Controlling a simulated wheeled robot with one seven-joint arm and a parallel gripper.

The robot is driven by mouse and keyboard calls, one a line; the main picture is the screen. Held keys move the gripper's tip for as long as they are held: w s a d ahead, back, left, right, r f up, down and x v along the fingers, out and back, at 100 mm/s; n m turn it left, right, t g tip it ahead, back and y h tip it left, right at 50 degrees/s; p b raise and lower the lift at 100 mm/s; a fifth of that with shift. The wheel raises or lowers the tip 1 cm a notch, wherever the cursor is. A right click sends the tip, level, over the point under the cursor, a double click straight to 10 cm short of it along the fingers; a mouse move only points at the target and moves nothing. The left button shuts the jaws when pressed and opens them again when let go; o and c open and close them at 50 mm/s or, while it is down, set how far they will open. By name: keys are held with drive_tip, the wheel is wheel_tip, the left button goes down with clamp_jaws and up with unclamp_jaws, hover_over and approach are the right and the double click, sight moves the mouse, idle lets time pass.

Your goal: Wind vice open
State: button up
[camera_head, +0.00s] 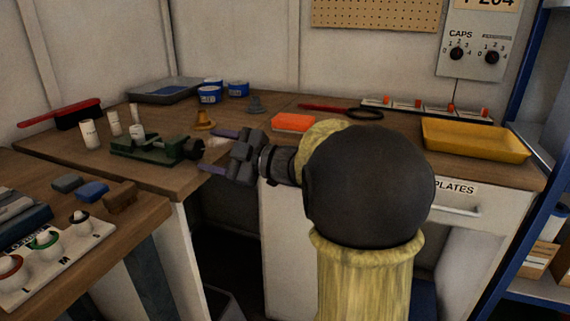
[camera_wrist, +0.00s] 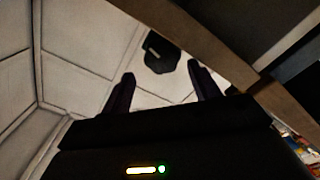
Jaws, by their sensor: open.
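The green vice (camera_head: 150,149) sits on the wooden bench at the left in the head view, with a dark round end (camera_head: 190,149) facing right. A small pale piece shows just right of that end; I cannot tell whether it is part of the vice. My gripper (camera_head: 208,151) is open, its two fingers pointing left toward the dark end. No contact shows. In the wrist view my gripper (camera_wrist: 162,82) has its fingers wide apart, with a dark rounded shape (camera_wrist: 162,54) beyond them; I cannot tell for certain that it is the vice.
White cylinders (camera_head: 90,134) stand left of the vice, and a brass-coloured funnel-like piece (camera_head: 204,121) stands behind it. An orange block (camera_head: 293,122) and a yellow tray (camera_head: 475,140) lie to the right. A white panel with ringed knobs (camera_head: 60,262) occupies the near-left bench.

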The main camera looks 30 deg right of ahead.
drive_tip(key=v, duration=1.6)
drive_tip(key=shift+r, duration=0.2)
idle(1.2)
idle(0.5)
drive_tip(key=p+v, duration=0.2)
drive_tip(key=v, duration=1.5)
drive_tip(key=shift+d, duration=0.2)
drive_tip(key=shift+s+r, duration=0.1)
